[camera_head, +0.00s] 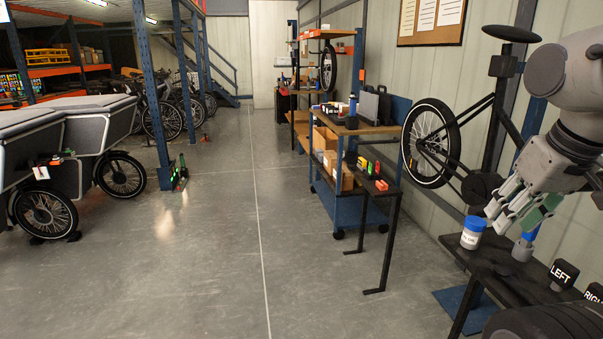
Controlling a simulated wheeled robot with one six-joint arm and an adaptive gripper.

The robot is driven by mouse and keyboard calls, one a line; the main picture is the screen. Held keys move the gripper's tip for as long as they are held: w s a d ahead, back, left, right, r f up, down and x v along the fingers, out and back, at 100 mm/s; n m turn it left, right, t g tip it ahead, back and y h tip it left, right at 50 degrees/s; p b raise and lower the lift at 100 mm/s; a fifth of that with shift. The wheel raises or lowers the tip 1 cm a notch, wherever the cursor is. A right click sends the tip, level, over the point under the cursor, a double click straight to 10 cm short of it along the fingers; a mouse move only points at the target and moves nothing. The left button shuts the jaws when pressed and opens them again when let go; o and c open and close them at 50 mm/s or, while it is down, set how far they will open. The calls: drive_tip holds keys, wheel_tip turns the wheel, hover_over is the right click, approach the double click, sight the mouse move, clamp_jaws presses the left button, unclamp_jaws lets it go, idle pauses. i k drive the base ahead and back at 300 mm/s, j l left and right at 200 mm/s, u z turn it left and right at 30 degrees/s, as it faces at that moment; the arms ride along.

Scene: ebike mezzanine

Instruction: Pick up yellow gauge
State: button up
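A row of small coloured blocks stands on a narrow black bench in the middle of the view. A small yellow one (370,168), which looks like the yellow gauge, stands among green and red ones. It is too small to make out any markings. My gripper (515,215) is at the right, far nearer to me than that bench. Its grey and green fingers point down and look spread apart, with nothing visible between them. They are above a nearer black table.
The nearer table (492,262) bears a blue-lidded white jar (472,233), a grey cylinder (522,250) and a LEFT sign (563,274). Cargo bikes (88,118) stand at the left. The middle floor is clear.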

sight(362, 164)
drive_tip(key=i+u, duration=0.15)
drive_tip(key=i, duration=1.85)
drive_tip(key=i+j+z, duration=0.1)
drive_tip(key=i+z, duration=0.25)
drive_tip(key=i+j+z, duration=0.3)
drive_tip(key=i, duration=0.25)
drive_tip(key=i+j+z, duration=0.35)
drive_tip(key=i+l, duration=0.05)
drive_tip(key=l, duration=0.05)
